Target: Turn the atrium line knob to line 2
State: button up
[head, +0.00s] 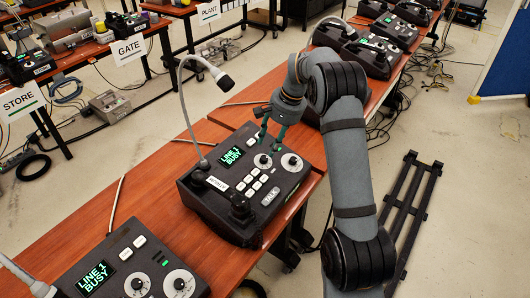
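A black paging phone (240,215) stands on the wooden table in the middle of the head view. A small white label (217,184) is on it, too small to read surely. Its green display (231,156) reads LINE 1 BUSY. Two dark knobs on white dials sit at its upper right: a left knob (263,161) and a right knob (292,162). I cannot tell from the print which is the line knob. My gripper (269,145) points down just above the left knob, its two fingers apart with nothing visible between them. Contact with the knob cannot be made out.
The phone's gooseneck microphone (183,105) rises left of my gripper. A second phone (125,265), also showing LINE 1 BUSY, stands at the lower left. More phones (373,52) stand at the table's far end. Bare tabletop (165,175) lies left of the middle phone.

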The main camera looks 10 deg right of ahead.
aim_at(265, 157)
jog(key=x, duration=0.6)
jog(key=shift+a+f+p, duration=0.15)
jog(key=shift+f+p, duration=0.1)
jog(key=shift+p, duration=0.05)
jog(key=shift+c, duration=1.3)
jog(key=c, duration=0.7)
grip_shut()
